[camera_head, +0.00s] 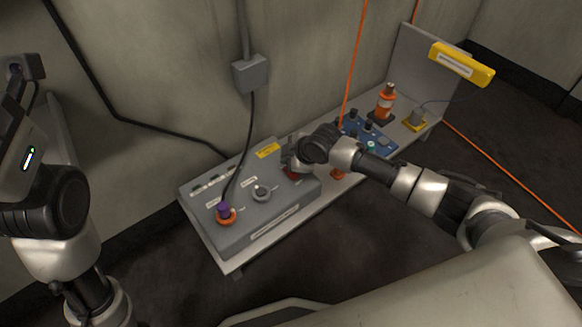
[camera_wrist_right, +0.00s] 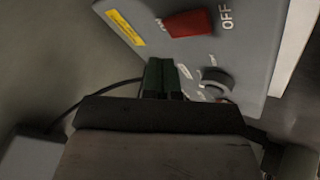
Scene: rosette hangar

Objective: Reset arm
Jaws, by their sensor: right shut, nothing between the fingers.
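My right arm reaches in from the right in the head view. My right gripper (camera_head: 291,158) is over the far right part of a grey control box (camera_head: 235,230). In the right wrist view its dark fingers (camera_wrist_right: 160,74) are together with nothing between them. A red switch (camera_wrist_right: 187,23) beside the word OFF lies beyond the fingertips, apart from them in the picture. A round knob (camera_wrist_right: 217,82) is right of the fingers. In the head view the red switch is partly hidden by my right gripper. My left arm (camera_head: 45,210) stands at the left; its fingers do not show.
The box has a purple and orange plug (camera_head: 224,212) with a black cable. A blue panel (camera_head: 366,132), an orange bottle (camera_head: 385,103) and a yellow block (camera_head: 414,121) stand farther along the bench. An orange cable (camera_head: 353,65) hangs near my right wrist. The wall is close behind.

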